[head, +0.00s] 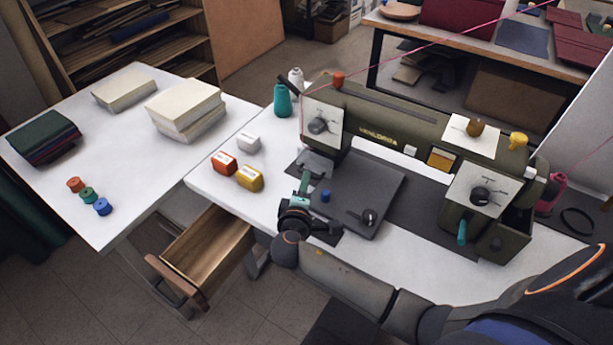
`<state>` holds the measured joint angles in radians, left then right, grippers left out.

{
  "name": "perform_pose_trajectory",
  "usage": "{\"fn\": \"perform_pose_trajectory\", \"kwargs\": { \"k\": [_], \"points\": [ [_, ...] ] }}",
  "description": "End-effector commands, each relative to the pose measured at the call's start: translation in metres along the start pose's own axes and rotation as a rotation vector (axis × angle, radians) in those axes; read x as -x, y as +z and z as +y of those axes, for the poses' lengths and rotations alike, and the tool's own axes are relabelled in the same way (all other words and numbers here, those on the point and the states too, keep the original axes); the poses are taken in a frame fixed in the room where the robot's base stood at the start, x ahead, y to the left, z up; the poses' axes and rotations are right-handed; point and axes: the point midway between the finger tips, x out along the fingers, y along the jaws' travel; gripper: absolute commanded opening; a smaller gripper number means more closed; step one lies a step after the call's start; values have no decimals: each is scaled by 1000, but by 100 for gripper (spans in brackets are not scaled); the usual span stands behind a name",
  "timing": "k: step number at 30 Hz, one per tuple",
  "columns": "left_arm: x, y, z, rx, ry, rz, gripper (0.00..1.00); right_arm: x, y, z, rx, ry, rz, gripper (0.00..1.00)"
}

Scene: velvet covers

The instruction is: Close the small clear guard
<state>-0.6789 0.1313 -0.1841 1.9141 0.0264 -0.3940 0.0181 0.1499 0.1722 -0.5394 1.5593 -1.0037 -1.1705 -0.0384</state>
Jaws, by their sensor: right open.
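A green sewing machine (400,130) stands on the white table. A small greyish, see-through-looking plate (317,161) sits below the machine's left head; it appears to be the clear guard, but its exact angle is too small to tell. My right gripper (304,180) is open just in front of this plate, at the left edge of the dark machine bed. I cannot tell whether its fingers touch the plate. The right gripper's body hides part of the bed's left corner. My left gripper is not in view.
A dark flat plate (368,200) with a black knob lies right of the gripper. White, red and yellow blocks (249,178) stand to the left. An open wooden drawer (208,246) juts out below the table. A teal spool (283,101) stands behind.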

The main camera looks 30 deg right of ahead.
Motion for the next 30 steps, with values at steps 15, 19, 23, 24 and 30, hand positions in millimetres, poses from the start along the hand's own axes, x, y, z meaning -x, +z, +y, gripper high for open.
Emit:
{"fn": "perform_pose_trajectory", "kwargs": {
  "k": [15, 19, 23, 24, 30],
  "points": [
    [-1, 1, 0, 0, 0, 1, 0, -45, 0, 0, -1, -1, 1, 42],
    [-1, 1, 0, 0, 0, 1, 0, -45, 0, 0, -1, -1, 1, 42],
    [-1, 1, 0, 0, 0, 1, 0, -45, 0, 0, -1, -1, 1, 31],
    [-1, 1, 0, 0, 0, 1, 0, -44, 0, 0, 0, -1, 1, 26],
    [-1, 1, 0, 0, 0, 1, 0, -44, 0, -1, 0, -1, 1, 4]
  ]
}}
